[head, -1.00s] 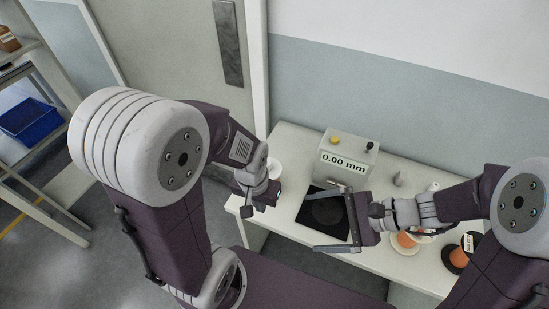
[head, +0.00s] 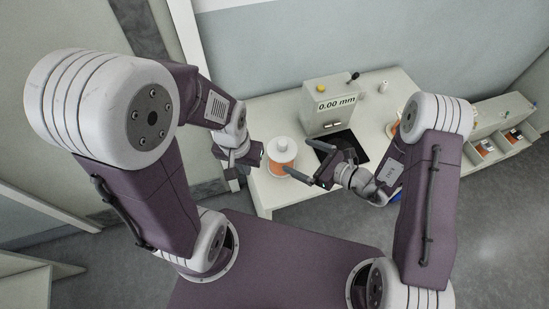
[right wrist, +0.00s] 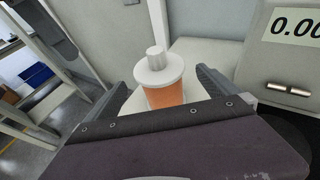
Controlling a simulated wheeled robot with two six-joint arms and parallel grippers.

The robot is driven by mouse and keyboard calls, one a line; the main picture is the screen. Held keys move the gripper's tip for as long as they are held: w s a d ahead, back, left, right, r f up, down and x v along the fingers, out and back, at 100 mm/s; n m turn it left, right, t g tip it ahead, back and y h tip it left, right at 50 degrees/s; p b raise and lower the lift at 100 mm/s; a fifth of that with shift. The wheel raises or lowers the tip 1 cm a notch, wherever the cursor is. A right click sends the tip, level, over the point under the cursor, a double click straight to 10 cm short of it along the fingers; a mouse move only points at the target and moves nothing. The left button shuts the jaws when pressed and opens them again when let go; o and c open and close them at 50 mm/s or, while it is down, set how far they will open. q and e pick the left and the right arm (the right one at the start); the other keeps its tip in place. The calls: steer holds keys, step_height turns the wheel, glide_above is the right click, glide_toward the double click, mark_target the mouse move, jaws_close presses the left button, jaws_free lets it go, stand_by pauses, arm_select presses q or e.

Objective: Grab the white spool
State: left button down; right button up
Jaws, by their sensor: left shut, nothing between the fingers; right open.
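The white spool (head: 283,150) stands upright near the left end of the table, with white flanges, a white top knob and an orange winding. In the right wrist view the spool (right wrist: 160,75) is ahead, lined up between the two fingers. My right gripper (head: 297,155) is open and points left at it; one fingertip overlaps the spool's lower part in the head view. I cannot tell whether it touches. My left gripper (head: 254,157) is shut and empty, just left of the spool. The spool's lower part is partly hidden in the wrist view.
A gauge box (head: 330,112) reading 0.00 mm stands behind a black pad (head: 351,140), right of the spool. A small white piece (head: 383,87) is at the back right. My right arm hides part of the table. A bench with compartments (head: 497,137) is further right.

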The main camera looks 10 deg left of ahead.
mark_target(295, 157)
steer(key=shift+d+f, duration=0.65)
steer(key=shift+f, duration=0.1)
steer(key=x, duration=0.4)
steer(key=shift+s+a+r+p, duration=0.15)
steer(key=shift+s+a+p, duration=0.1)
steer(key=shift+s+p, duration=0.15)
steer(key=shift+w+a, duration=0.15)
steer(key=shift+w, duration=0.1)
steer(key=x, duration=0.2)
steer(key=p+x, duration=0.1)
steer(key=x, duration=0.1)
steer(key=shift+s+f, duration=0.1)
steer(key=shift+f, duration=0.2)
steer(key=shift+a+f, duration=0.2)
steer(key=shift+a, duration=0.25)
steer(key=shift+d, duration=0.2)
steer(key=c, duration=1.8)
arm_select(q)
steer(key=shift+w+d+r, duration=0.2)
steer(key=shift+d+r, duration=0.05)
steer(key=shift+r, duration=0.25)
steer(key=shift+w+d+r, duration=0.15)
steer(key=shift+d+r, duration=0.1)
steer(key=shift+r, duration=0.25)
arm_select(e)
steer(key=shift+w+a+r, duration=0.1)
steer(key=shift+w+r, duration=0.1)
steer(key=shift+w, duration=0.05)
steer(key=shift+c, duration=0.2)
